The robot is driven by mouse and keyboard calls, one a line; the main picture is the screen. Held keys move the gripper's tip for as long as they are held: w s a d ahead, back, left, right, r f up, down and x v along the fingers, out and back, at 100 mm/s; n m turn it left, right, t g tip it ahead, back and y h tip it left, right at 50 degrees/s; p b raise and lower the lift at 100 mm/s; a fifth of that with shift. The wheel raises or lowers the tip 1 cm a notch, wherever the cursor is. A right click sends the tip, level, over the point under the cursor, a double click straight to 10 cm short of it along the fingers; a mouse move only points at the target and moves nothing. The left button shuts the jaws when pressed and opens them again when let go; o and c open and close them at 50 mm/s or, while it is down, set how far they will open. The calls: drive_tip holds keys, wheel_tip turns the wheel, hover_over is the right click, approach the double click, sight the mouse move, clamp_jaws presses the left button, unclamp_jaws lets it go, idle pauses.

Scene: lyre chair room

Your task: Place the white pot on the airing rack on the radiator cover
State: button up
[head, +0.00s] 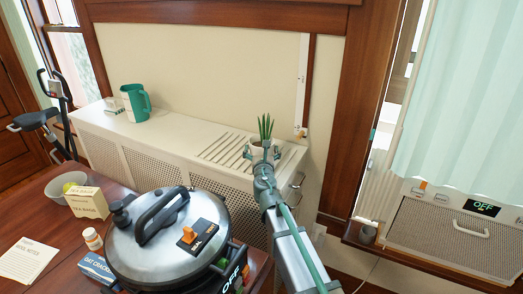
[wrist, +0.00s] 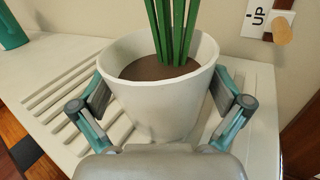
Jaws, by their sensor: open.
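The white pot (wrist: 165,105) holds dark soil and upright green leaves. In the head view the white pot (head: 256,152) is upright at the right end of the slatted airing rack (head: 222,150) on the radiator cover (head: 180,135). The rack's slats (wrist: 75,90) show left of the pot in the wrist view. My gripper (wrist: 160,100) is open, with one finger on each side of the pot, close to its wall. The gripper (head: 263,166) hides part of the pot in the head view. The pot's base is hidden by the gripper body, so its contact below cannot be told.
A pressure cooker (head: 168,240), a tea bag box (head: 87,202) and a bowl (head: 68,182) are on the near wooden table. A wall switch (wrist: 267,18) is behind the pot. The cover's middle is clear.

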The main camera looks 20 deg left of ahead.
drive_tip(key=shift+r, duration=0.1)
drive_tip(key=shift+r, duration=0.15)
drive_tip(key=v, duration=1.1)
drive_tip(key=shift+s+d+b, duration=0.15)
drive_tip(key=shift+s+b, duration=0.15)
drive_tip(key=shift+b, duration=0.1)
drive_tip(key=shift+s, duration=0.15)
